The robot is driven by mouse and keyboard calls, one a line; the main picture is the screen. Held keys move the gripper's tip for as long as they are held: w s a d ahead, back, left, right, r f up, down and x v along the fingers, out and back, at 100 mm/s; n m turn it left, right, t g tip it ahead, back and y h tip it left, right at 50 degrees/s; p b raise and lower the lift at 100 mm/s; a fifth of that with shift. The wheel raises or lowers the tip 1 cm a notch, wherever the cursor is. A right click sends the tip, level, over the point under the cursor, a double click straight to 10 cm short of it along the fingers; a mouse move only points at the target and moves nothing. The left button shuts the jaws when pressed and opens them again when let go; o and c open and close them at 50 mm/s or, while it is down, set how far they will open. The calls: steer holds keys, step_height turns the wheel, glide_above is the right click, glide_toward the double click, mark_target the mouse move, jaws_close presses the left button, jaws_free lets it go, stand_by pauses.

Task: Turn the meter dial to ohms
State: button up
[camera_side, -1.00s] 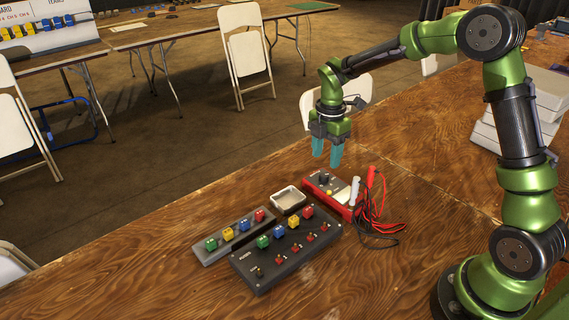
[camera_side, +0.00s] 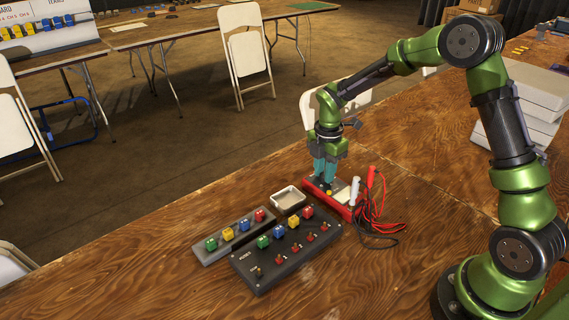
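The meter is a red-edged box with a grey face (camera_side: 342,194), lying on the wooden table right of the small tray. A yellow spot (camera_side: 329,193) shows on its face. A red and a white probe stand at its right side, with red and black leads beside them. My gripper (camera_side: 324,182) points straight down, its teal fingers low over the left part of the meter face, where the dial is. The fingers hide the dial. I cannot tell whether they touch it, or how far apart they are.
A small pale tray (camera_side: 276,203) sits just left of the meter. A dark panel (camera_side: 262,280) with coloured blocks and red switches lies in front, and a grey strip (camera_side: 205,254) with coloured blocks beside it. Bare table lies to the front right.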

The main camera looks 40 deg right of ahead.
jaws_close()
steer(key=shift+m, duration=0.3)
steer(key=m, duration=1.1)
steer(key=shift+m, duration=0.4)
steer(key=m, duration=1.1)
steer(key=shift+m, duration=0.3)
